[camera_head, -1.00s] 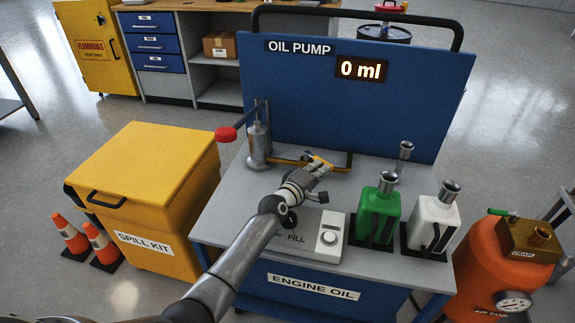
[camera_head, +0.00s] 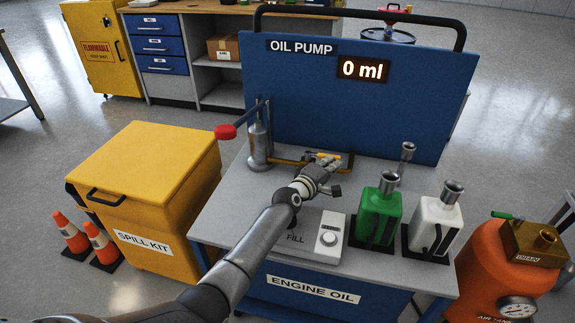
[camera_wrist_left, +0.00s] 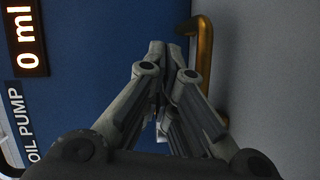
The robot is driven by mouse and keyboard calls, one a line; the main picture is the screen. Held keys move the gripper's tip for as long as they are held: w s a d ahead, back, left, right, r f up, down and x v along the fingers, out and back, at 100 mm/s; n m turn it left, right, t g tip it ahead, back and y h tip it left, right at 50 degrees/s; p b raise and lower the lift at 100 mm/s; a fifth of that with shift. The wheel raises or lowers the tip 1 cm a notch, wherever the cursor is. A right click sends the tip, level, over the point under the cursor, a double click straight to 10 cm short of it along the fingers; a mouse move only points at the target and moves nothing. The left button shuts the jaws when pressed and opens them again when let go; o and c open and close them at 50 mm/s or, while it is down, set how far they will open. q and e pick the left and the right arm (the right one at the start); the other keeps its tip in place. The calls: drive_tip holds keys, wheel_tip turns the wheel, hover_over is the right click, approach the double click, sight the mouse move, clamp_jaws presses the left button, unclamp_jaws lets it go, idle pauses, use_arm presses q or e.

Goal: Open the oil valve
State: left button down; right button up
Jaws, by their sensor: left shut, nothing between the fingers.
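The oil pump (camera_head: 259,140) stands at the back left of the bench, with a red-tipped lever (camera_head: 226,132). A brass pipe (camera_head: 284,161) runs right from its base and bends; part of it shows in the left wrist view (camera_wrist_left: 204,60). The display (camera_head: 363,69) reads 0 ml. My right gripper is not in view.
A fill box with a knob (camera_head: 329,239) lies under my left arm. A green container (camera_head: 378,220) and a white container (camera_head: 435,226) stand on the right of the bench (camera_head: 222,217). The blue back panel (camera_head: 420,105) rises behind. A yellow spill kit (camera_head: 145,165) stands left.

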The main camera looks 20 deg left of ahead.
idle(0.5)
use_arm(q)
drive_tip(key=shift+s, duration=0.55)
drive_tip(key=v, duration=1.1)
drive_tip(key=shift+a, duration=0.15)
